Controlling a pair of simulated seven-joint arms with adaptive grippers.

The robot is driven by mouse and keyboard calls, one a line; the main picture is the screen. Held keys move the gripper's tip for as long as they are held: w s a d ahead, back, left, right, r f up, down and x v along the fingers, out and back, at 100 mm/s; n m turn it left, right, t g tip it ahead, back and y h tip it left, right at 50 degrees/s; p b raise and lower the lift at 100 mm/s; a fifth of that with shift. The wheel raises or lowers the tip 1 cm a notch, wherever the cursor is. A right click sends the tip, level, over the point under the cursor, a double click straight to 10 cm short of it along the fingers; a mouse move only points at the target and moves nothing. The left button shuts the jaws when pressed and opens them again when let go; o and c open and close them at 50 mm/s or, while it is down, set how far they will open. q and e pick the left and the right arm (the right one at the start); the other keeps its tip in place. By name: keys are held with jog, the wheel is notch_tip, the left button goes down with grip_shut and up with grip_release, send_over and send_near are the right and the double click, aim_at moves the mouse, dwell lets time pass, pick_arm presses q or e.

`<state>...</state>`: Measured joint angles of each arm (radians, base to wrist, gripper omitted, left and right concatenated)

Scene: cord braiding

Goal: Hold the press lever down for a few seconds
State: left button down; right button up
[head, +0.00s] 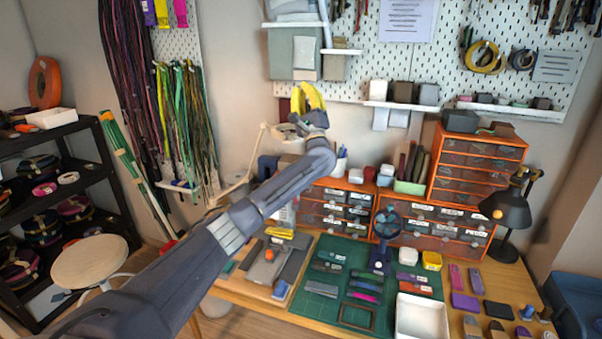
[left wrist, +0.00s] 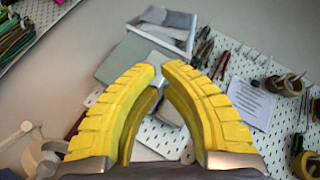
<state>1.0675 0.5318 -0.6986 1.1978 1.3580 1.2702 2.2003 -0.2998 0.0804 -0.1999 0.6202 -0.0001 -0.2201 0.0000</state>
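My left gripper (head: 307,98) has yellow fingers and is raised high in front of the wall, well above the bench. In the left wrist view its fingers (left wrist: 159,72) bow inward and their tips come together or nearly so, with nothing held between them. I cannot pick out the press lever for sure. A dark blue shape (head: 268,166) stands at the back of the bench, partly hidden by my left arm. A grey flat device with an orange knob (head: 270,254) lies at the bench's left. My right gripper is not in view.
A beige jointed lamp (head: 240,186) stands close below my left gripper; its head shows in the left wrist view (left wrist: 42,152). Orange drawer units (head: 478,165) line the back. A small blue fan (head: 389,222) stands on the green mat (head: 330,250). A white tray (head: 421,318) is at the front.

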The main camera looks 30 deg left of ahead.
pick_arm(q)
jog(key=s+d+f+n+g+h, duration=0.1)
jog(key=d+f+n+g, duration=0.2)
jog(key=f, duration=0.5)
jog(key=s+d+f+n+g+h, duration=0.2)
jog(key=d+f+n+g, duration=0.1)
jog(key=f, duration=0.6)
jog(key=s+d+f+n+g+h, duration=0.1)
jog(key=d+f+n+g, duration=0.3)
jog(key=f+g, duration=0.3)
jog(key=shift+s+d+f+h, duration=0.3)
jog(key=shift+d+f, duration=0.35)
jog(key=shift+d, duration=0.15)
jog(key=shift+w, duration=0.1)
jog(key=a, duration=0.9)
jog(key=shift+s+a, duration=0.25)
jog(key=shift+s, duration=0.2)
jog(key=shift+f, duration=0.1)
